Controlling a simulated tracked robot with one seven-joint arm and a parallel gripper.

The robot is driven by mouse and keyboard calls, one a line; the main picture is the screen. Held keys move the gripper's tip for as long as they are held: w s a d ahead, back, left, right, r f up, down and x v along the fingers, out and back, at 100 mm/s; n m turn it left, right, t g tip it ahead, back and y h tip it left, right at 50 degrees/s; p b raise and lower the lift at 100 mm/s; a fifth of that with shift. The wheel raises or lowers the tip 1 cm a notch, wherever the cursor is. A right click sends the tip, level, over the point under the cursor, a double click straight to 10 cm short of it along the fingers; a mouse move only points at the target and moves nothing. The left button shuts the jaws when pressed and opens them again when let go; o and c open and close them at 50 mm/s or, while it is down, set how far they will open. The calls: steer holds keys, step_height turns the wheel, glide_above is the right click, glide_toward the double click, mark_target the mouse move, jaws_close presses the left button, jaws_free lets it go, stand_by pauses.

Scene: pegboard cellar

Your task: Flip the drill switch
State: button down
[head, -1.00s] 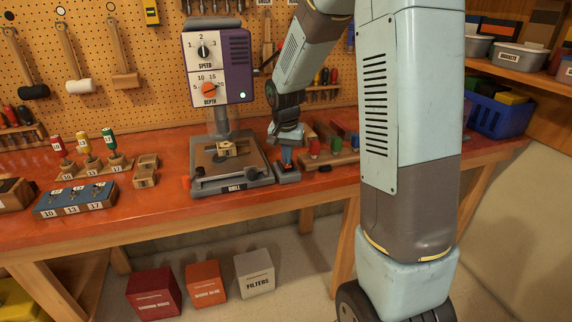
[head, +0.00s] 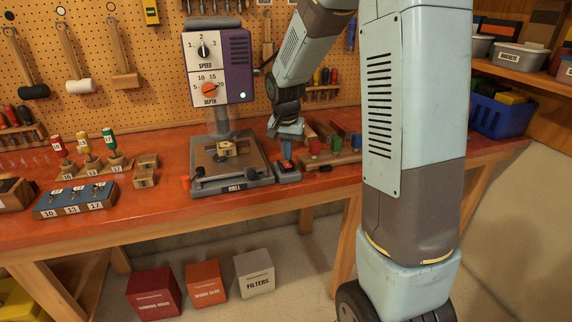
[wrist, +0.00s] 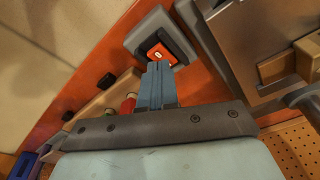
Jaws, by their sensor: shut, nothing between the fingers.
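The drill switch is a small grey box (head: 288,174) at the right front corner of the drill press base (head: 235,183). In the wrist view its red rocker (wrist: 161,54) with a white mark shows in the dark recess of the box (wrist: 142,28). My gripper (head: 287,156) points down just above the switch. Its blue fingers (wrist: 158,68) are shut together and empty, with the tips overlapping the near edge of the rocker in the wrist view. I cannot tell whether they touch it.
A wooden rack (head: 335,158) with coloured pieces stands close right of the switch. A small wooden block (head: 227,149) sits on the drill table. Left are a blue key block (head: 75,199) and several coloured-handled tools. The orange bench front (head: 150,220) is clear.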

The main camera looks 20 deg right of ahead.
mark_target(288, 165)
steer(key=shift+r, duration=2.4)
steer(key=s+r+n+t, duration=0.1)
steer(key=s+r, duration=0.3)
steer(key=s, duration=0.5)
steer(key=s+r+n+t, duration=0.1)
steer(key=s+r+n, duration=0.2)
steer(key=s, duration=0.6)
steer(key=s+r+n+t, duration=0.2)
steer(key=s+r, duration=0.3)
steer(key=s, duration=0.5)
steer(key=shift+y, duration=0.4)
